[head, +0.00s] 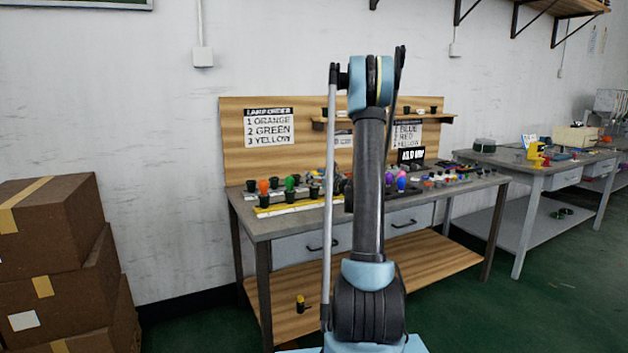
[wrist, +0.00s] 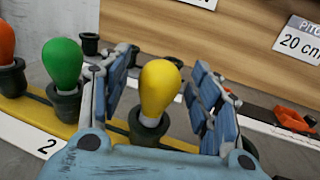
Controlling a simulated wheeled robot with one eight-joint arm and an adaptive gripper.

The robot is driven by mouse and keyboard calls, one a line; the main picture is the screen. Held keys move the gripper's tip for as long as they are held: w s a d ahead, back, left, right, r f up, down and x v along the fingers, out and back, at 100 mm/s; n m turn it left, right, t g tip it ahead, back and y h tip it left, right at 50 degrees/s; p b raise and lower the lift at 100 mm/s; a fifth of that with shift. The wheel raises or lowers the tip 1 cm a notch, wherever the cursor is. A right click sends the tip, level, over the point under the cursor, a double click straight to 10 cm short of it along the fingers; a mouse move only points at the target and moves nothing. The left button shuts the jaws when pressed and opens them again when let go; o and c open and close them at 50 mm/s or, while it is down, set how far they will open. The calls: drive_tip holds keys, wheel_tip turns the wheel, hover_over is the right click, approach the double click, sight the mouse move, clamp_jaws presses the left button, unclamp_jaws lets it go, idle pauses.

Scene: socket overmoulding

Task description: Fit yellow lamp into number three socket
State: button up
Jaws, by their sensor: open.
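In the wrist view the yellow lamp (wrist: 160,88) stands nearly upright with its lower end in a dark socket (wrist: 148,130) on the yellow strip. My gripper (wrist: 160,75) is open, with one blue finger on each side of the lamp and a visible gap at both sides. The green lamp (wrist: 63,62) sits in the socket to the left, by the label 2. The orange lamp (wrist: 6,45) sits in a socket farther left. The head view also shows the orange lamp (head: 263,187) and the green lamp (head: 289,183); my arm hides part of the bench there.
The lamp order sign (head: 269,127) reads orange, green, yellow. The workbench (head: 262,226) holds several small coloured parts to the right of my arm. An orange part (wrist: 292,119) lies right of my gripper. Cardboard boxes (head: 60,245) are stacked at left.

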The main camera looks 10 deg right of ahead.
drive_tip(key=v, duration=1.1)
drive_tip(key=shift+s+d+f, duration=0.1)
drive_tip(key=s+a+f+n+g+h, duration=0.1)
drive_tip(key=s+a+n+g, duration=0.3)
drive_tip(key=s+a+n, duration=0.5)
drive_tip(key=s+a+f+n+g+h, duration=0.15)
drive_tip(key=s+a+n+g, duration=0.25)
drive_tip(key=s+n, duration=0.55)
drive_tip(key=s+d+f+n+g+h, duration=0.1)
drive_tip(key=s+d+f+n+h, duration=0.1)
drive_tip(key=s, duration=0.7)
drive_tip(key=s+d+f+n+g+h, duration=0.2)
drive_tip(key=s+f+n, duration=0.2)
drive_tip(key=s, duration=0.5)
drive_tip(key=s+d+f+n+g+h, duration=0.2)
drive_tip(key=s+n, duration=0.3)
drive_tip(key=s, duration=0.4)
drive_tip(key=shift+s+d+f+h, duration=0.35)
drive_tip(key=shift+d+f, duration=0.1)
drive_tip(key=shift+f, duration=0.35)
